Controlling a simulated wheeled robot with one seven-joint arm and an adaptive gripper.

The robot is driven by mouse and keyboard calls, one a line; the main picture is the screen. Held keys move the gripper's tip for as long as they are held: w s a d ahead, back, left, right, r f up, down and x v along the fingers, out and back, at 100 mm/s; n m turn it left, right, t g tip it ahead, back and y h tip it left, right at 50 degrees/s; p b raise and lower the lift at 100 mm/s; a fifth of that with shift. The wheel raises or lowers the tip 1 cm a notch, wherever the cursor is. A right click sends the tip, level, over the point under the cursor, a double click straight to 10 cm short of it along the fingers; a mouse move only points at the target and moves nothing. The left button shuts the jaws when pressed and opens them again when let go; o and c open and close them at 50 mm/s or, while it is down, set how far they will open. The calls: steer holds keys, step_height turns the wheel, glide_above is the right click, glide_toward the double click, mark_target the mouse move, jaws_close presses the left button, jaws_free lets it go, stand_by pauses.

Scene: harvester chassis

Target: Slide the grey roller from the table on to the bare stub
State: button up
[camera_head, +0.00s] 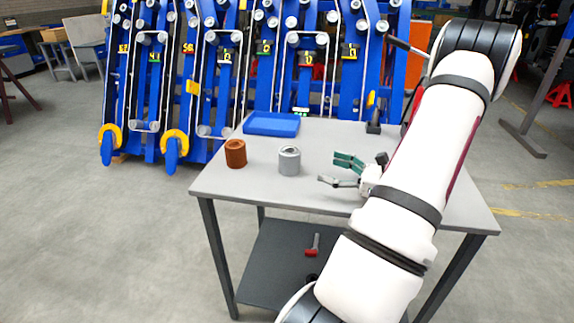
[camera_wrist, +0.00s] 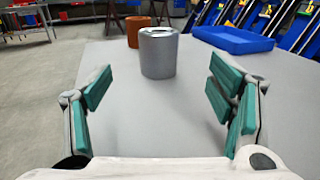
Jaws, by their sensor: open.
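The grey roller (camera_head: 289,162) stands upright on the grey table, near its middle. In the wrist view the grey roller (camera_wrist: 158,55) stands ahead, a little left of centre between the fingers. My gripper (camera_head: 345,171) is low over the table to the right of the roller, pointing left toward it. In the wrist view my gripper (camera_wrist: 160,95) is open, with green pads apart and nothing between them. The roller is beyond the fingertips. I cannot make out the bare stub for sure.
A brown roller (camera_head: 236,153) stands left of the grey one. A blue tray (camera_head: 271,124) lies at the table's back. Blue machine frames (camera_head: 290,60) with rollers stand behind the table (camera_head: 330,136). A red-headed tool (camera_head: 313,246) is on the lower shelf. The table's front left is clear.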

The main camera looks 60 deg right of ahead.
mark_target(290, 154)
steer(key=w+b, duration=0.1)
steer(key=w, duration=0.7)
steer(key=shift+a, duration=0.15)
steer(key=shift+w+a+f+b, duration=0.1)
steer(key=shift+w+b, duration=0.25)
steer(key=shift+w, duration=1)
steer(key=shift+w+a+f+b, duration=0.1)
steer(key=shift+w+b, duration=0.2)
steer(key=shift+w, duration=1.05)
steer(key=c, duration=1.6)
steer(key=shift+r, duration=0.1)
steer(key=shift+c, duration=1)
steer(key=shift+r, duration=0.1)
